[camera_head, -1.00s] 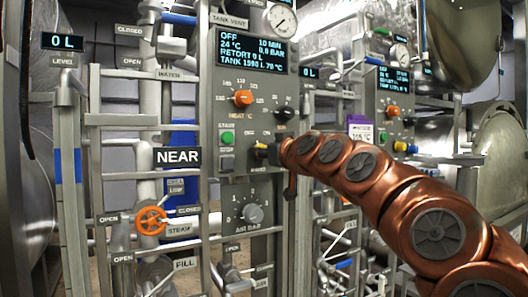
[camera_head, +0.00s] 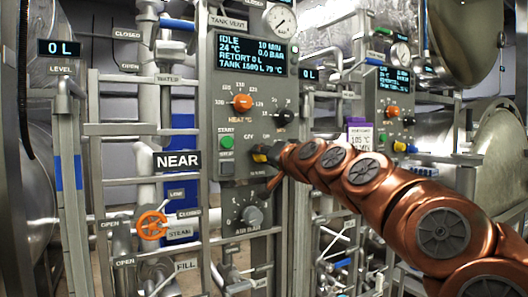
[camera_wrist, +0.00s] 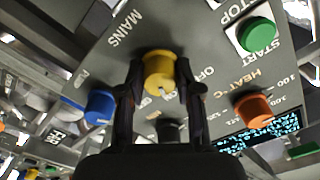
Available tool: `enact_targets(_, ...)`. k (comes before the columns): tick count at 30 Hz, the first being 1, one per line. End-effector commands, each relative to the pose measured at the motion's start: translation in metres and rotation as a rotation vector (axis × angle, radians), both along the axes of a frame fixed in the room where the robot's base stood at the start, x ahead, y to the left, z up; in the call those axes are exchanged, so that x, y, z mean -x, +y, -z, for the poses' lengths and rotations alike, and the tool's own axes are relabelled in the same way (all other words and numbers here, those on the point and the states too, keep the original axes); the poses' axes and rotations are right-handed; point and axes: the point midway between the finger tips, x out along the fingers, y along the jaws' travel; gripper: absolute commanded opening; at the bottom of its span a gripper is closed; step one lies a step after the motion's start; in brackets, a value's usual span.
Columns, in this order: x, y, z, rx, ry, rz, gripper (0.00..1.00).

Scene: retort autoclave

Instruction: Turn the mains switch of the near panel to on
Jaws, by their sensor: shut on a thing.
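The near panel (camera_head: 210,95) is a grey board beside a black "NEAR" sign (camera_head: 177,160). Its yellow mains switch (camera_wrist: 160,72) shows between my fingertips in the wrist view, with "MAINS" and "OFF" lettering around it. My gripper (camera_wrist: 160,88) is shut on the switch, one black finger on each side. In the head view my gripper (camera_head: 264,156) covers most of the yellow switch (camera_head: 259,148). The panel's display (camera_head: 255,54) reads "IDLE", 24 °C, 10 MIN, 0.0 BAR.
Close around the switch are a green start button (camera_wrist: 257,35), an orange heat knob (camera_wrist: 253,109) and a blue knob (camera_wrist: 99,106). A grey air knob (camera_head: 252,215) sits below my gripper. A second panel (camera_head: 394,105) stands further right. Pipes and rails crowd the left.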

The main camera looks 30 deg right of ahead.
Motion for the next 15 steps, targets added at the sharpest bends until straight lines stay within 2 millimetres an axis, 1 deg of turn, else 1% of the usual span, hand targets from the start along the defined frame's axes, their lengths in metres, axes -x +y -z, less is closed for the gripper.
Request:
enact_targets(6, 0.0000, 0.0006, -0.0001, -0.065, -0.004, -0.001, 0.00)
enact_targets(15, -0.0002, 0.0005, 0.0009, -0.086, -0.006, -0.001, 0.00)
